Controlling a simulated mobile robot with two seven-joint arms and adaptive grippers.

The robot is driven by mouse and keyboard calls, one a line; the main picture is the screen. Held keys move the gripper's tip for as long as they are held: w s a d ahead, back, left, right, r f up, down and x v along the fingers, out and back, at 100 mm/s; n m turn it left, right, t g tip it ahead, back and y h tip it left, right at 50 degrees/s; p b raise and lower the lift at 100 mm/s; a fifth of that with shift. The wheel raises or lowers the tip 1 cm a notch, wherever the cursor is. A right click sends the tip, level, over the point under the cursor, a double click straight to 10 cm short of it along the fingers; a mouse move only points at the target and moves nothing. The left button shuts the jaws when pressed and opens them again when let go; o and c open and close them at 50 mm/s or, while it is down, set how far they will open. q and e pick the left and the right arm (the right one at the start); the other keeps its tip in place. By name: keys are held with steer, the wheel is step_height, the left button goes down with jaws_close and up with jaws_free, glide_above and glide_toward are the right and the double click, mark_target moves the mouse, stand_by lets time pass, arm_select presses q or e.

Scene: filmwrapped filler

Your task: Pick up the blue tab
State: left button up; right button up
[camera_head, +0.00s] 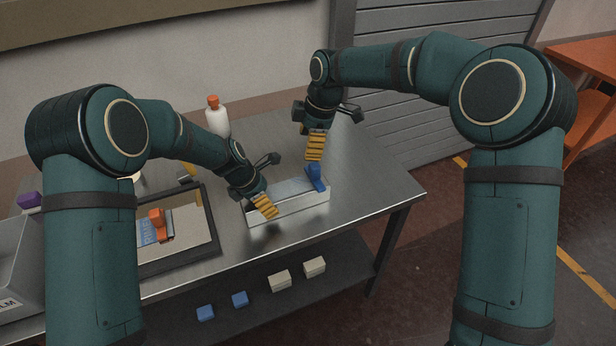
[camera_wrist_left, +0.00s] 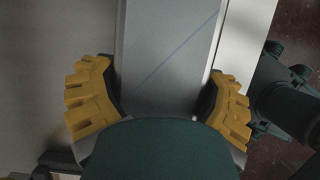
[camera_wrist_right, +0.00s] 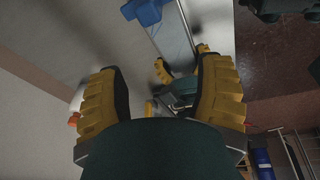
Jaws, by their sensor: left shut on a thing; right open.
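The blue tab (camera_head: 315,179) stands at the right end of a long white box (camera_head: 290,206) with a grey top, on the metal table. It also shows at the top of the right wrist view (camera_wrist_right: 147,11), cut by the frame edge. My right gripper (camera_head: 314,158) is open and empty just above the tab, pointing down; its fingers are wide apart in the right wrist view (camera_wrist_right: 160,95). My left gripper (camera_head: 265,212) is shut on the white box near its left part; in the left wrist view the box (camera_wrist_left: 165,60) lies between the yellow fingers.
A white bottle (camera_head: 215,120) with an orange cap stands behind my left arm. A dark-framed tray (camera_head: 205,236) holding an orange-handled item (camera_head: 158,224) lies left of the box. A grey bin (camera_head: 18,262) is at far left. Small blue and white blocks lie on the lower shelf (camera_head: 330,277).

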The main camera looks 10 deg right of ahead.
mark_target(315, 165)
steer(key=w+d+n+h, duration=0.1)
steer(key=n+h, duration=0.1)
steer(key=shift+w+d+r+n+g, duration=0.1)
steer(key=shift+w+d+n+g, duration=0.25)
steer(key=shift+d+n+g, duration=0.05)
steer(key=shift+d, duration=0.1)
step_height(315, 165, down, 7)
steer(key=shift+r, duration=0.2)
steer(key=shift+a+f, duration=0.2)
steer(key=shift+f, duration=2.45)
jaws_close()
